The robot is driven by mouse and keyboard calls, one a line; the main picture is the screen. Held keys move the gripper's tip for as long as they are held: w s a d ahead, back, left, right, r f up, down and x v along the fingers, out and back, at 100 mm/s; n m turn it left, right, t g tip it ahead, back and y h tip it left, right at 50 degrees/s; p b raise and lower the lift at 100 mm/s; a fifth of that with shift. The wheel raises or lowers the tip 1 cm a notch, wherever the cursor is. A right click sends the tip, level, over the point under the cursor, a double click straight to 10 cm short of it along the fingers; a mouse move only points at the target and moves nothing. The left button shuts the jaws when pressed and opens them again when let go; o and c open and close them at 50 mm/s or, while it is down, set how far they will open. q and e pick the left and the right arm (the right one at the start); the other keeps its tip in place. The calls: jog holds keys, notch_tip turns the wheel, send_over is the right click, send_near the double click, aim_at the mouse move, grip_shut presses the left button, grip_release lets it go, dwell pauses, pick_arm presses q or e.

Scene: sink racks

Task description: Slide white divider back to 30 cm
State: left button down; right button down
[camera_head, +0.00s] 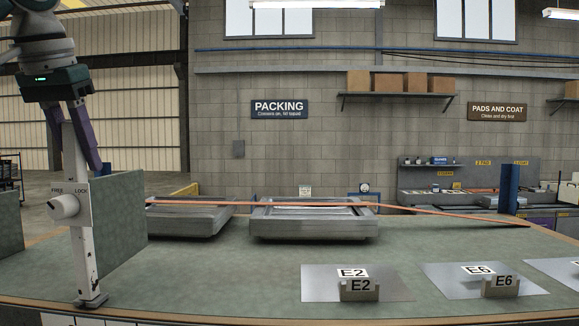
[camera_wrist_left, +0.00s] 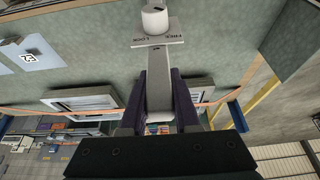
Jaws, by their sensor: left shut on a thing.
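The white divider post (camera_head: 84,255) stands upright at the left of the green bench, on a small foot near the front edge. A green panel (camera_head: 119,222) stands right beside it. A round white knob (camera_head: 63,206) sits on the post under the words FREE and LOCK; which word it points to I cannot tell. My left gripper (camera_head: 78,150) comes from above and is shut on the upper part of the post, purple fingers on either side. The left wrist view shows the post (camera_wrist_left: 157,95) between the fingers and the knob (camera_wrist_left: 154,21) beyond. My right gripper is not in view.
An orange strip (camera_head: 320,203) stretches across the bench past two grey trays (camera_head: 312,229). Metal plates with E2 (camera_head: 359,286) and E6 (camera_head: 500,285) markers lie at the front right. Another green panel (camera_head: 8,222) stands at the far left. The middle of the bench is clear.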

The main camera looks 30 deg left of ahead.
pick_arm(q)
jog(key=shift+s+a, duration=0.3)
jog(key=shift+a, duration=0.4)
jog(key=c, duration=0.6)
grip_release()
jog(key=shift+c, duration=0.2)
jog(key=shift+s+d+r, duration=0.15)
jog(key=shift+r, duration=0.25)
jog(key=p+v, duration=0.3)
jog(key=v, duration=0.6)
jog(key=shift+p, duration=0.4)
jog(key=shift+s, duration=0.1)
